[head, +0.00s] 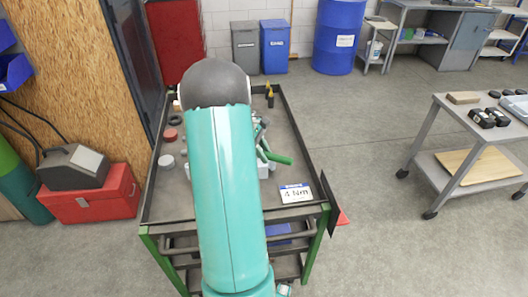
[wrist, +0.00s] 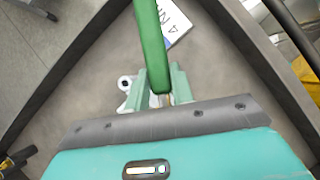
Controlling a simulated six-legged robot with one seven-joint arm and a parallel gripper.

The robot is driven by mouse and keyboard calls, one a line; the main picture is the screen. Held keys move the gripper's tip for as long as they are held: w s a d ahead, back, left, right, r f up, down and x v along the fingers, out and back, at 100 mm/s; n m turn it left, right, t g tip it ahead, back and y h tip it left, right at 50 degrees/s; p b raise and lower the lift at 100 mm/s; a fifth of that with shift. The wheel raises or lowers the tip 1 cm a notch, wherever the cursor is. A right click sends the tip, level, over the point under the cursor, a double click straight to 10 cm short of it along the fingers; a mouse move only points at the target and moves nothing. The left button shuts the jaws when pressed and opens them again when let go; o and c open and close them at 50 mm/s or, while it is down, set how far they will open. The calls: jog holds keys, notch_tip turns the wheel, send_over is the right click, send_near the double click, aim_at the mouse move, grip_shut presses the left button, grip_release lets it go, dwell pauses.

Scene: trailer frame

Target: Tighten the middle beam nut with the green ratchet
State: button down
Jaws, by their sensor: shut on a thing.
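The green ratchet's handle (head: 276,157) sticks out to the right of my arm over the cart's tray in the head view. In the wrist view the green ratchet (wrist: 152,45) runs from the top edge down between the fingers of my gripper (wrist: 160,97). My gripper is shut on it. A white, rounded part with a dark hole (wrist: 125,82) shows just left of the fingers. In the head view my arm covers the middle of the tray and most of the gripper. I cannot make out the beam or its middle nut.
The grey tray cart (head: 312,203) has raised edges and a white sign (head: 295,193) near its front right corner. Small round parts (head: 166,161) lie at its left side. A red toolbox (head: 95,197) stands left on the floor; another cart (head: 440,130) stands right.

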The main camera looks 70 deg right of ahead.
jog(key=shift+f, duration=1)
jog(key=c, duration=1.9)
grip_release()
jog(key=shift+c, duration=0.2)
grip_shut()
jog(key=shift+w+a+m+y, duration=0.1)
jog(key=shift+a+m+y, duration=0.3)
jog(key=shift+a+m, duration=0.55)
jog(key=shift+a, duration=0.15)
jog(key=shift+w+a+m+y, duration=0.3)
jog(key=shift+a+m+y, duration=0.2)
jog(key=shift+a+m, duration=0.35)
jog(key=shift+a, duration=0.1)
